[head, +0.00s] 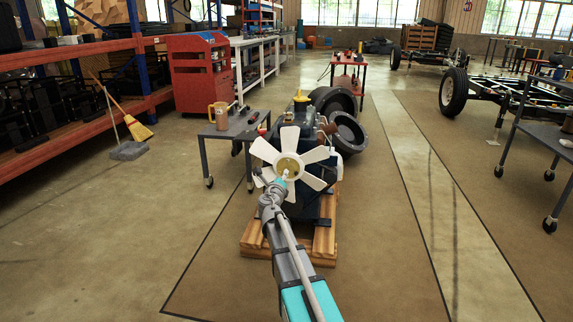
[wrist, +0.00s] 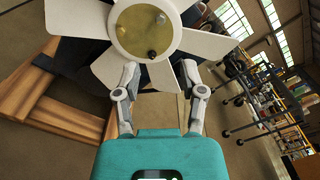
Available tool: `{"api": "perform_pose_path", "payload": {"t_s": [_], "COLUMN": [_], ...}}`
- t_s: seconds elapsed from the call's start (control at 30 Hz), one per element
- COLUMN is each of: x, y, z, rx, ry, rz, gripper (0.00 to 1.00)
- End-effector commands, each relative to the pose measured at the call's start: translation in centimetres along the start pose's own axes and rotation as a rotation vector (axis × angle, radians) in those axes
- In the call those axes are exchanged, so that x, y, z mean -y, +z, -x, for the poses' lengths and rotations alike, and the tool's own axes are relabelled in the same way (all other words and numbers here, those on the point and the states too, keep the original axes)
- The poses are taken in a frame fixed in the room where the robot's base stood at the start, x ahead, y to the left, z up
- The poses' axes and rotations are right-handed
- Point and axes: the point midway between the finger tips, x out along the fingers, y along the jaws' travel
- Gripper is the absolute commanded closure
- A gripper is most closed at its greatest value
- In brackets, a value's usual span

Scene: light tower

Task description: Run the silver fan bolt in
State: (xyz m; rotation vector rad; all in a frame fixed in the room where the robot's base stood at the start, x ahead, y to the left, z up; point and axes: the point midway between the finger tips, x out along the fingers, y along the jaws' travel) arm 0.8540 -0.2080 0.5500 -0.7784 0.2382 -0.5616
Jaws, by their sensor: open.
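The white fan (head: 316,155) stands upright on the front of a dark engine (head: 310,206), with a brass-coloured hub face (head: 292,162). In the wrist view the hub (wrist: 133,28) fills the top middle. A small silver bolt head (wrist: 160,18) appears on the hub's right part. A dark round spot (wrist: 152,54), a hole or a dark bolt, lies at the hub's lower edge. My gripper (wrist: 160,78) is open, its two fingers apart below the hub with nothing visible between them. In the head view my gripper (head: 284,177) hides part of the hub; contact cannot be told.
The engine sits on a wooden pallet (head: 258,237). A small grey table (head: 238,124) with a mug (head: 219,115) stands at its left. Dark round parts (head: 346,131) lie behind it. Bare floor is free left and right of the pallet. A grey cart (head: 548,137) stands far right.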

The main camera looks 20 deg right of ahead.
Motion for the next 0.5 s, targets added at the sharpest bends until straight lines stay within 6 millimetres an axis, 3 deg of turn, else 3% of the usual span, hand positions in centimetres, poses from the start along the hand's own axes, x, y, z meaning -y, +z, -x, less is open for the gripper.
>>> {"api": "perform_pose_path", "payload": {"t_s": [0.5], "x": [0.0], "y": [0.0], "z": [-8.1], "rx": [-0.001], "ry": [-0.001], "rz": [0.000], "gripper": [0.47]}}
